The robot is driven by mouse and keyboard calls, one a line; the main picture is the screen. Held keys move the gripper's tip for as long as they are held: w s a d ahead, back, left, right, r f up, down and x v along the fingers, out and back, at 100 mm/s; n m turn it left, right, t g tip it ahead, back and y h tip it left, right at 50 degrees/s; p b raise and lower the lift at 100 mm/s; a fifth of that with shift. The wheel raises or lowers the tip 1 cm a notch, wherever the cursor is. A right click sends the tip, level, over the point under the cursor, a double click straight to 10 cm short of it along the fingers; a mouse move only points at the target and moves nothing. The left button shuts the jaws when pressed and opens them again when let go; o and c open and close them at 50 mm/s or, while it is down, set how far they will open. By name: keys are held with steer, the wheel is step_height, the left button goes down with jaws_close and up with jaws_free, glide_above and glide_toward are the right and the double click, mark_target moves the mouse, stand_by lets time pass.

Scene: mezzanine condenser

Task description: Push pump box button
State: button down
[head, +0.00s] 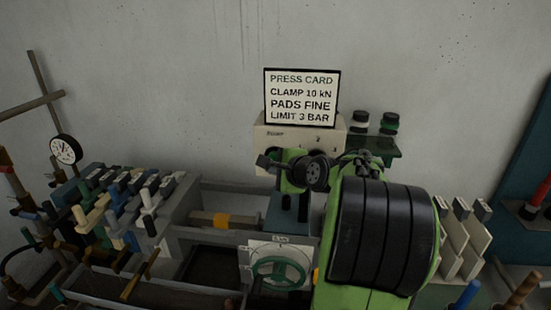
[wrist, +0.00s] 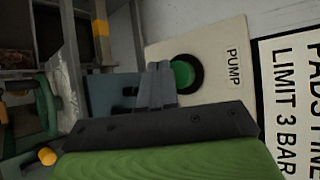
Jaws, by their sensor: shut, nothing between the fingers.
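The pump box is a cream box (head: 262,141) below the press card in the head view, partly hidden by my arm. In the wrist view its cream face (wrist: 215,48) shows the word PUMP, turned sideways. Its round green button (wrist: 184,75) sits in a dark ring. My gripper (wrist: 158,70) is shut and empty, with its grey fingertips just left of the button and overlapping the ring's edge in the picture. I cannot tell whether they touch the box. The button is not visible in the head view.
A press card sign (head: 301,97) stands above the box. A green handwheel (head: 279,273) is below. Several clamps (head: 105,205) crowd the left, with a dial gauge (head: 66,149) behind them. Pale blocks (head: 466,235) stand right of my arm.

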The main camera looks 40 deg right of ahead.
stand_by(0.4)
steer(key=shift+w+d+p, duration=0.3)
steer(key=shift+d, duration=0.1)
steer(key=shift+w+d+p, duration=0.35)
steer(key=shift+d+p, duration=0.05)
stand_by(0.8)
steer(key=shift+s+a+b, duration=0.45)
steer(key=shift+s+a, duration=0.2)
steer(key=shift+a, duration=0.15)
steer(key=s+a, duration=0.1)
steer(key=a, duration=0.1)
steer(key=s+a+b, duration=0.1)
steer(key=s+a, duration=0.1)
steer(key=shift+s+a, duration=0.3)
steer(key=shift+a, duration=0.1)
